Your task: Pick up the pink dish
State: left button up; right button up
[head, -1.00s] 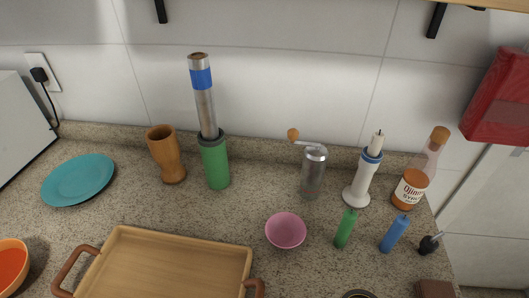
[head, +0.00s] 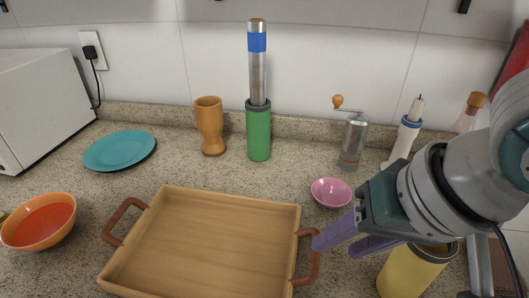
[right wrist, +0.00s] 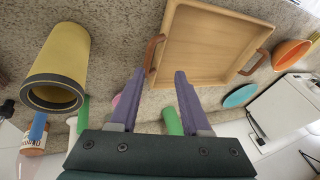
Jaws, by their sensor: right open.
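The pink dish (head: 331,191) is a small round bowl on the speckled counter, right of the wooden tray. My right gripper (head: 342,241) has purple fingers that are open and empty. In the head view it is in front of the dish, between the tray's right handle and a yellow cylinder, apart from the dish. In the right wrist view the fingers (right wrist: 157,98) are spread, and a bit of the pink dish (right wrist: 117,100) shows beside the left finger, mostly hidden by it. My left gripper is not in view.
The wooden tray (head: 163,248) with brown handles fills the front middle. The yellow cylinder (head: 408,272) stands under my right arm. Behind the dish stands a mill (head: 353,141); a green-based tube (head: 258,133) and wooden cup (head: 210,126) are farther left. A teal plate (head: 120,150) and orange bowl (head: 40,222) lie left.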

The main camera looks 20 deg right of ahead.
jog(key=w+d+f+m+b, duration=0.5)
jog(key=m+h+b, duration=0.2)
jog(key=m+b, duration=0.2)
jog(key=m, duration=0.4)
send_near(343, 203)
jog(key=f, duration=0.1)
jog(key=d+f, duration=0.1)
jog(key=shift+w+f+t, duration=0.2)
jog(key=shift+f+t, duration=0.1)
jog(key=shift+a+b+x, duration=0.2)
jog(key=shift+b+x, duration=0.3)
jog(key=shift+x, duration=1)
jog(key=shift+a+b+x, duration=0.2)
jog(key=shift+b+x, duration=0.25)
jog(key=shift+x, duration=1.1)
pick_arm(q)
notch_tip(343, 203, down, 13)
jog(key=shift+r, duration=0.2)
pick_arm(e)
jog(key=shift+w+r, duration=0.1)
jog(key=shift+w, duration=0.05)
jog(key=shift+c, duration=0.3)
jog(key=c, duration=0.6)
grip_shut()
